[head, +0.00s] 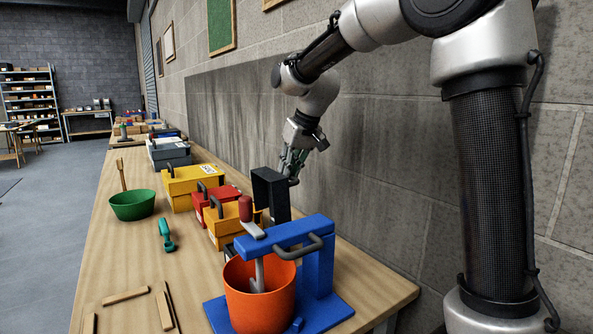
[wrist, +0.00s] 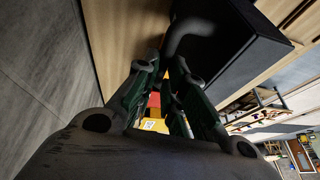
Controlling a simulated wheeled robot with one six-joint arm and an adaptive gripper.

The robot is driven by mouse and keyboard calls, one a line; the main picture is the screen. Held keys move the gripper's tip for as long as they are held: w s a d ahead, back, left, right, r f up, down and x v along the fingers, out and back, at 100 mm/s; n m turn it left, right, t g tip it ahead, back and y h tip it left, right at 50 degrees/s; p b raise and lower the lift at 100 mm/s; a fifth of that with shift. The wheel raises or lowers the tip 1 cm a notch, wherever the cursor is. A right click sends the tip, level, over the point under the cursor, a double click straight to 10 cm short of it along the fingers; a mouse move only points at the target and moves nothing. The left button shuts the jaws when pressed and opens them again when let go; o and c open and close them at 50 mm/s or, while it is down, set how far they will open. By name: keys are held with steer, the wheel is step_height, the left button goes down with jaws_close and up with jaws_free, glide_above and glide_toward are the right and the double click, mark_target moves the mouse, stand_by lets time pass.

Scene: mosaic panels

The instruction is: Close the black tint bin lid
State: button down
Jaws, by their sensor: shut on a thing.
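The black tint bin lid (head: 272,192) stands raised, close to upright, near the wall side of the bench in the head view. In the wrist view the black lid (wrist: 232,55) fills the upper right, with a curved dark handle (wrist: 183,28) at its edge. My gripper (head: 292,168) is at the wall side of the lid, and its green-padded fingers (wrist: 166,75) are closed around the handle. The bin body under the lid is mostly hidden behind the blue press and the yellow bin.
A blue press (head: 319,262) with an orange bucket (head: 258,305) stands in front. Yellow (head: 190,180) and red (head: 212,196) bins line the bench beyond. A green bowl (head: 133,205) and a teal tool (head: 166,236) lie left. The grey wall (head: 370,180) is close on the right.

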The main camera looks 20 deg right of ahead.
mark_target(271, 171)
steer(key=a+h, duration=0.1)
steer(key=s+a+h, duration=0.1)
steer(key=a, duration=0.1)
steer(key=a+t+h, duration=0.1)
steer(key=a, duration=0.1)
steer(key=shift+s+a+r+n, duration=0.1)
steer(key=shift+s+a+n, duration=0.1)
steer(key=shift+s+n, duration=0.2)
steer(key=s+a+f+n+t+h, duration=0.3)
steer(key=s+a+f+t+h, duration=0.1)
steer(key=a+f+h, duration=0.7)
steer(key=shift+a+f+t+h, duration=0.3)
steer(key=shift+a+t+h, duration=0.1)
steer(key=shift+a+t, duration=0.45)
steer(key=shift+s+f, duration=0.1)
steer(key=c, duration=1.5)
jaws_free()
